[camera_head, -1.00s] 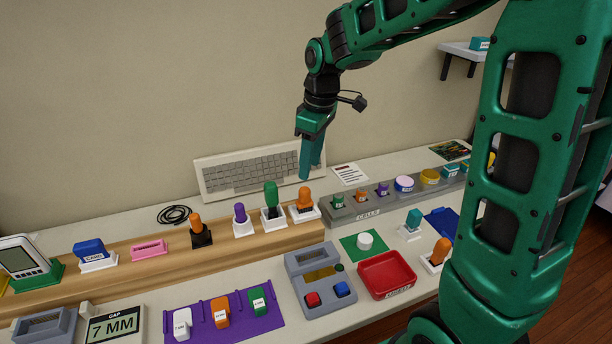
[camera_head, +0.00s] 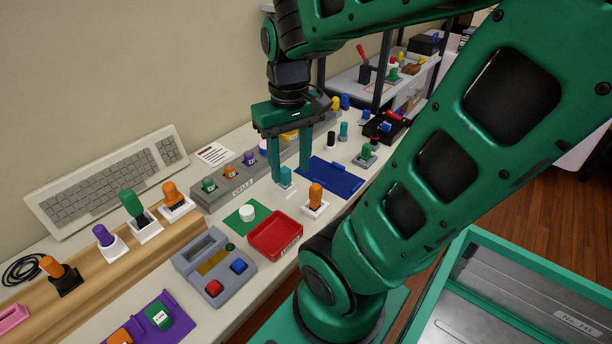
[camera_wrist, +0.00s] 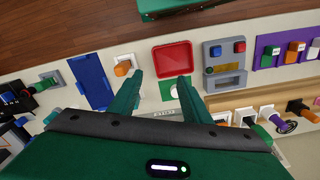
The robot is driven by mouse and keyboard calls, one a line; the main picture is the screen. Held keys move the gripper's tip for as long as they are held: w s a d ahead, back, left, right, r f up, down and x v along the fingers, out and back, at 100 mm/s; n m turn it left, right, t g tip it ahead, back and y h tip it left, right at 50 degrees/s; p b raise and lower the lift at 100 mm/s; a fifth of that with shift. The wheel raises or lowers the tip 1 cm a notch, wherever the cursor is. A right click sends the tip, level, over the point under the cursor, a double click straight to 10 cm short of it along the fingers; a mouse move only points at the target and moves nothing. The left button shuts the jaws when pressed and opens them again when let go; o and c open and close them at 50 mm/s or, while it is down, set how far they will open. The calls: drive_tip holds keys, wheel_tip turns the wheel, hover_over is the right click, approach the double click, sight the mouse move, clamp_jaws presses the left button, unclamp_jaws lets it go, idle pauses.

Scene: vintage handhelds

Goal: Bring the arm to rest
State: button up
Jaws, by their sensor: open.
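My gripper (camera_head: 290,165) is open and empty. It hangs from my green arm with its fingers pointing down above the back part of the bench (camera_head: 222,312). Beyond the tips lie the red tray (camera_wrist: 173,57) and an orange piece on a white base (camera_wrist: 123,68).
The blue mat (camera_head: 332,178) lies right of my gripper. The grey cells rack (camera_head: 222,194) and keyboard (camera_head: 110,178) stand to the left. A grey device with red and blue buttons (camera_head: 214,262) sits in front. A shelf unit (camera_head: 376,75) stands at the back.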

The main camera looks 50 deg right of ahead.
drive_tip(key=s, duration=0.1)
drive_tip(key=s+f+m, duration=0.1)
drive_tip(key=s, duration=0.1)
drive_tip(key=s+m, duration=0.1)
drive_tip(key=s, duration=0.1)
drive_tip(key=shift+s+d+f, duration=0.1)
drive_tip(key=shift+d+f, duration=0.1)
drive_tip(key=shift+d, duration=0.1)
drive_tip(key=shift+w+f, duration=0.25)
drive_tip(key=shift+w, duration=0.4)
idle(1.1)
